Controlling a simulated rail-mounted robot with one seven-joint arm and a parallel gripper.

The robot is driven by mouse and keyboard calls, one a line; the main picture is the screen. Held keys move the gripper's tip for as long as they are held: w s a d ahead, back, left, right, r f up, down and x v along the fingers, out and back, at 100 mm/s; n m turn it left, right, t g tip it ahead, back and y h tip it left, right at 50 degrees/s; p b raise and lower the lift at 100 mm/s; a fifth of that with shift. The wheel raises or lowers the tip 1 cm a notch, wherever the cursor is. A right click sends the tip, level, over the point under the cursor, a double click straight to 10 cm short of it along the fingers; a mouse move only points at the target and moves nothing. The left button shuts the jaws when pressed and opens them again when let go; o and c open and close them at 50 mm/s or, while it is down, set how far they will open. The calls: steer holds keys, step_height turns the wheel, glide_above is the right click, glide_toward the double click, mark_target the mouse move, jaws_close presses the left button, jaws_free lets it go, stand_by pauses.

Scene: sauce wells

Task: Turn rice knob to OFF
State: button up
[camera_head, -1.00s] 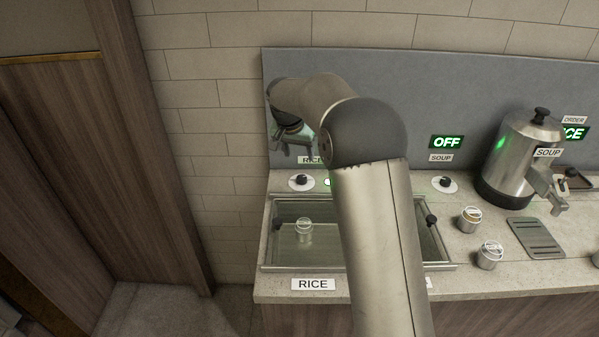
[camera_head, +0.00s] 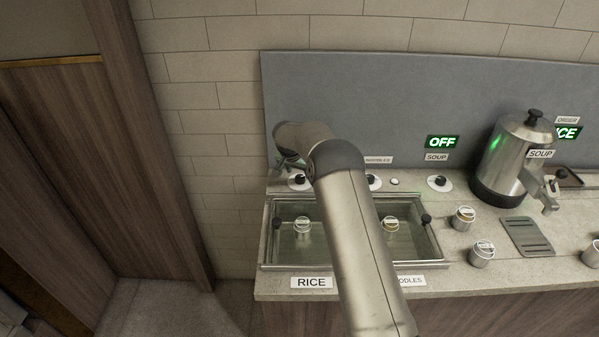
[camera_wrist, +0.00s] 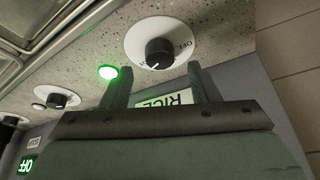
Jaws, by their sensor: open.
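The rice knob (camera_wrist: 158,52) is black on a round white dial (camera_wrist: 142,28) in the wrist view. Its white pointer mark faces down-left, away from the OFF print at the right. A green light (camera_wrist: 108,72) glows beside it. My gripper (camera_wrist: 159,70) is open and empty, with its fingertips just below the dial, one to each side of the knob; contact is not evident. The upside-down RICE label (camera_wrist: 165,101) shows between the fingers. In the head view the rice knob (camera_head: 298,180) is at the counter's back left, close to my partly hidden gripper.
Glass-lidded wells (camera_head: 304,245) lie in front of the knobs. The noodle knob (camera_head: 373,181) and soup knob (camera_head: 439,182) stand to the right. A steel soup urn (camera_head: 515,160) stands farther right, near an OFF sign (camera_head: 442,142). The grey backsplash (camera_head: 350,90) rises behind.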

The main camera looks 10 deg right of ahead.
mark_target(300, 177)
steer(key=shift+p+x, duration=0.35)
steer(key=shift+x, duration=1.45)
steer(key=c, duration=1)
steer(key=shift+o, duration=0.2)
